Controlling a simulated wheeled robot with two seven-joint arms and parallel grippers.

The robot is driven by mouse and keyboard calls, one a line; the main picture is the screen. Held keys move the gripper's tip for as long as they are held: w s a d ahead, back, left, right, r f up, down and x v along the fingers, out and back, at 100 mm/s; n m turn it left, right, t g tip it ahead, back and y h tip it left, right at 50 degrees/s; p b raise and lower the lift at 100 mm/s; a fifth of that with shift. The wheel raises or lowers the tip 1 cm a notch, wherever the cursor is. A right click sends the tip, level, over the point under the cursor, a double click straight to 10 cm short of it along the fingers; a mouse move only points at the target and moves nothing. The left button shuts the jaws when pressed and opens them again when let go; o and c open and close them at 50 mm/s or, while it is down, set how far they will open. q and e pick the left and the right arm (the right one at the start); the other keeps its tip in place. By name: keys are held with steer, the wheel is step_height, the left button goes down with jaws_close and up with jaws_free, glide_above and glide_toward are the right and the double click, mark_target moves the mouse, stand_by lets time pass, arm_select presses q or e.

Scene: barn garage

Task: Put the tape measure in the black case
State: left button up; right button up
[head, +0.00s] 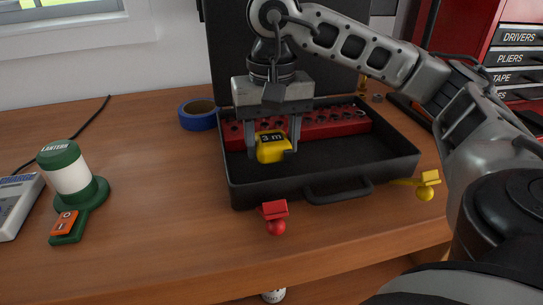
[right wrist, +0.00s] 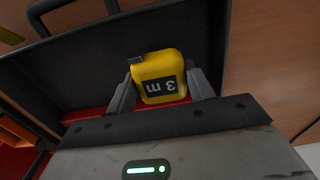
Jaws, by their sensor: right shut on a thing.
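The yellow tape measure (head: 271,147), marked "3 m", is held between the fingers of my right gripper (head: 273,150), which is shut on it. It also shows in the right wrist view (right wrist: 159,76), between the two grey fingers (right wrist: 160,90). The black case (head: 357,165) stands open on the bench, its lid (head: 228,60) raised at the back. The gripper and tape measure are over the left part of the case, in front of its red socket strip (head: 340,123). I cannot tell whether the tape measure touches the case floor. My left gripper is not in view.
On the wooden bench (head: 150,200) are blue tape (head: 198,117), a green lantern (head: 68,175) and a grey device (head: 15,203). Red (head: 275,217) and yellow (head: 427,187) small items lie near the case's front. A red drawer cabinet (head: 515,62) stands right. Bench room is free left of the case.

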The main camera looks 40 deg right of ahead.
mark_target(271, 157)
steer(key=f, duration=0.3)
steer(key=shift+w+d+f, duration=0.2)
steer(key=shift+w, duration=0.05)
steer(key=shift+f, duration=0.15)
